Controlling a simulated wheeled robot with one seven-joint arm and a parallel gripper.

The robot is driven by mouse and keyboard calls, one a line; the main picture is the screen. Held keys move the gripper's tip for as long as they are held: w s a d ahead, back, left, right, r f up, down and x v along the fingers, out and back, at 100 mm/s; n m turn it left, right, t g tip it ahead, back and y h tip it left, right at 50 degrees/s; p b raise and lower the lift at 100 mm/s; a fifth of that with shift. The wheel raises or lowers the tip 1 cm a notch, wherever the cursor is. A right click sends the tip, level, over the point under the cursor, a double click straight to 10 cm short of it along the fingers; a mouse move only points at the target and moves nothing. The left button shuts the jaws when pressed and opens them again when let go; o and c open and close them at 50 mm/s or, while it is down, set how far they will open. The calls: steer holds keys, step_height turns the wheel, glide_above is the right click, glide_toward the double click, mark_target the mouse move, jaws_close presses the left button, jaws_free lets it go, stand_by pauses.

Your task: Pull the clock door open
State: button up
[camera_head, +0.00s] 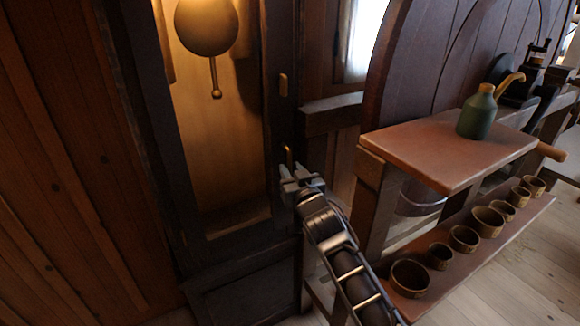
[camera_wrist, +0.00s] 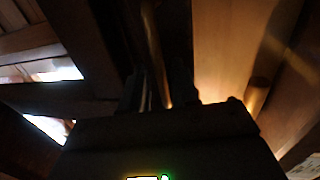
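The tall dark wooden clock case stands left of centre in the head view. Its door (camera_head: 266,120) has a dark frame around a lit amber interior, where a round brass pendulum bob (camera_head: 206,25) hangs. The door looks shut. A slim brass handle (camera_head: 288,154) is on the right side of the frame. My gripper (camera_head: 289,172) is at the handle's lower part. In the dark wrist view, the handle (camera_wrist: 155,55) runs down between my two fingers (camera_wrist: 157,95), which look apart around it. Contact with the handle cannot be made out.
A small brass piece (camera_head: 283,85) sits higher on the frame. Right of my arm stand a wooden bench (camera_head: 440,150) with a green jug (camera_head: 478,112), and a lower shelf with several small cups (camera_head: 464,238). A plank wall (camera_head: 50,160) is at the left.

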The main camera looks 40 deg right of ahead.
steer(key=shift+x, duration=0.85)
steer(key=shift+c, duration=0.3)
steer(key=shift+a, duration=0.1)
jaws_close()
